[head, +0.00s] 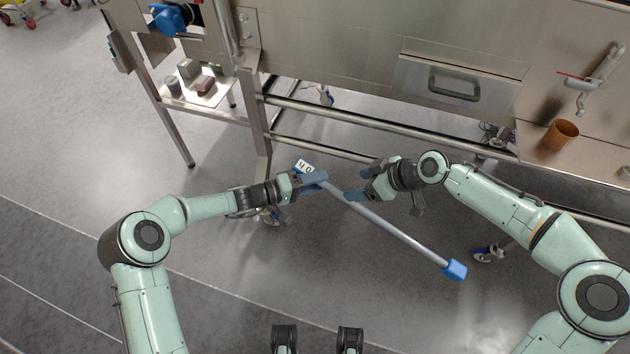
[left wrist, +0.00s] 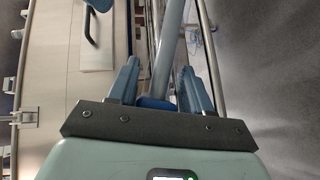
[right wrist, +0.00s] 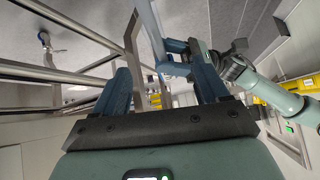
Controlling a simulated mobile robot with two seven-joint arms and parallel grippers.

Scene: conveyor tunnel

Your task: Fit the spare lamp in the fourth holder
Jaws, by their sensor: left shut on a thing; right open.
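The spare lamp is a long grey tube (head: 385,230) with a blue end cap (head: 455,269) at its lower right end. A blue end with a white marked label (head: 304,167) shows at its upper left. My left gripper (head: 314,182) is shut on the lamp near that end; the tube (left wrist: 168,55) runs away between its fingers in the left wrist view. My right gripper (head: 358,184) is open beside the tube, a little right of my left gripper. The tube (right wrist: 149,30) also shows beyond its open fingers in the right wrist view. I cannot make out the fourth holder.
The steel tunnel housing (head: 335,40) stands ahead, with a handled panel (head: 460,85) and frame rails below. An orange-brown cup (head: 561,134) stands on the right ledge under a tap (head: 598,75). A side shelf (head: 205,92) holds small blocks. The floor below the lamp is clear.

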